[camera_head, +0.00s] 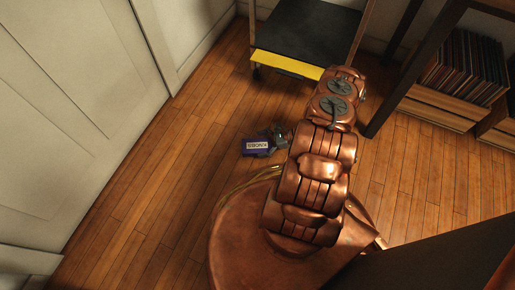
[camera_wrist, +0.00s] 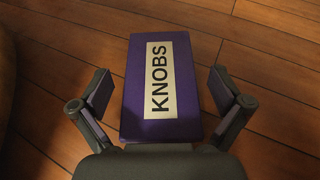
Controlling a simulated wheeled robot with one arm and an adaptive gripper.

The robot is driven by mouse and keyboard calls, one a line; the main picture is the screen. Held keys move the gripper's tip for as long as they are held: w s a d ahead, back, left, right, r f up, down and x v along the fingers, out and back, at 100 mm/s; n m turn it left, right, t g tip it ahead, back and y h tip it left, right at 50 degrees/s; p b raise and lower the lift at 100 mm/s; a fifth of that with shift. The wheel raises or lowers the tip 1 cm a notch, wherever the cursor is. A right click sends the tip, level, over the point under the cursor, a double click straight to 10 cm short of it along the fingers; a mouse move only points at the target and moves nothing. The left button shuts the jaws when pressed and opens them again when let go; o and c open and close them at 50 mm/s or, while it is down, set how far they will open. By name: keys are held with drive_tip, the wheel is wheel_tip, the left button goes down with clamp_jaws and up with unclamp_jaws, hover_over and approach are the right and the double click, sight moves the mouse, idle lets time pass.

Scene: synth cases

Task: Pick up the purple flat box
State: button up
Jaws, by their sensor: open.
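The purple flat box (camera_wrist: 135,50) has a cream label reading "KNOBS" and lies flat on the wood floor. In the head view it shows as a small purple box (camera_head: 258,152) left of my arm, partly hidden by my gripper. My gripper (camera_wrist: 161,100) is open in the wrist view, with one finger on each side of the box's near part. A gap shows between each finger and the box. Whether the fingertips reach below the box's top cannot be told. In the head view my gripper (camera_head: 270,137) is small and dark beside the box.
A cart with a black top and yellow edge (camera_head: 287,55) stands at the back. A shelf with a crate of records (camera_head: 464,70) is at the right. A white panelled door or wall (camera_head: 60,110) is at the left. The floor (camera_head: 150,190) left of the box is clear.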

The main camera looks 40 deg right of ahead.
drive_tip(key=shift+x, duration=1.05)
drive_tip(key=shift+c, duration=0.4)
drive_tip(key=c, duration=1.1)
drive_tip(key=shift+r, duration=0.1)
